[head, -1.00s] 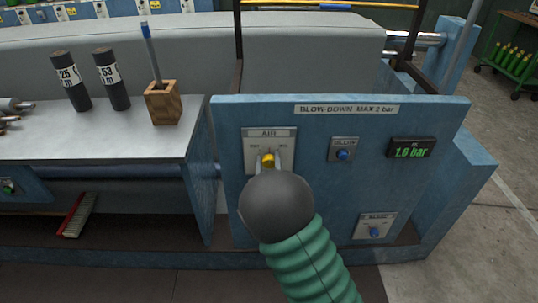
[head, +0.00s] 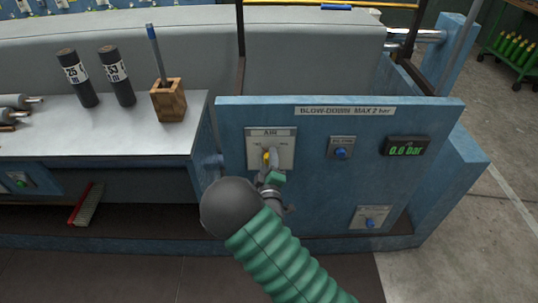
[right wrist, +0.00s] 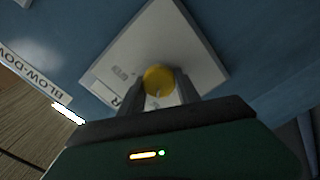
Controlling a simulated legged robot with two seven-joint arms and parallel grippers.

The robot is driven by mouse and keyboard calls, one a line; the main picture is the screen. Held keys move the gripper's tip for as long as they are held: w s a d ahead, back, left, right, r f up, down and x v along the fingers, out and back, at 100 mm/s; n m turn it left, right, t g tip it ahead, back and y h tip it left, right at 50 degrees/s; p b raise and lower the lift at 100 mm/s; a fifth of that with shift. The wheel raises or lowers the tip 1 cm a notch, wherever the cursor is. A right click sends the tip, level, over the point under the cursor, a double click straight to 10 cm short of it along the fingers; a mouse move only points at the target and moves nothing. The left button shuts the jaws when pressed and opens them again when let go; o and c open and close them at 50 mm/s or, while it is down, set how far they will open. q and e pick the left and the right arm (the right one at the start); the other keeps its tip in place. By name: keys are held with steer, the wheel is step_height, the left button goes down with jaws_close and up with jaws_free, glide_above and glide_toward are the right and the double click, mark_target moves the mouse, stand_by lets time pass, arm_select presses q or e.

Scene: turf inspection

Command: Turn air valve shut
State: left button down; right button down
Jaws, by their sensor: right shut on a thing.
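The yellow air valve knob (head: 266,157) sits on a pale plate marked AIR (head: 284,147) on the blue blow-down panel. My right gripper (head: 271,160) is shut on the knob, its arm reaching in from below. In the right wrist view the yellow knob (right wrist: 159,79) is between the two dark fingers, and the plate (right wrist: 190,45) looks tilted by the turned wrist. The display (head: 406,147) on the panel reads about 0.8 bar in green. My left gripper is not in view.
A blue button (head: 341,152) and a lower blue knob (head: 370,222) are on the same panel. To the left, a bench (head: 130,140) holds two black cylinders (head: 117,75) and a wooden pen block (head: 168,100). A red-backed brush (head: 84,204) lies on the lower shelf.

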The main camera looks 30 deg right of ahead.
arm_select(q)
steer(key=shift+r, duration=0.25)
arm_select(e)
steer(key=shift+n, duration=0.4)
steer(key=c, duration=0.9)
jaws_free()
steer(key=shift+o, duration=0.2)
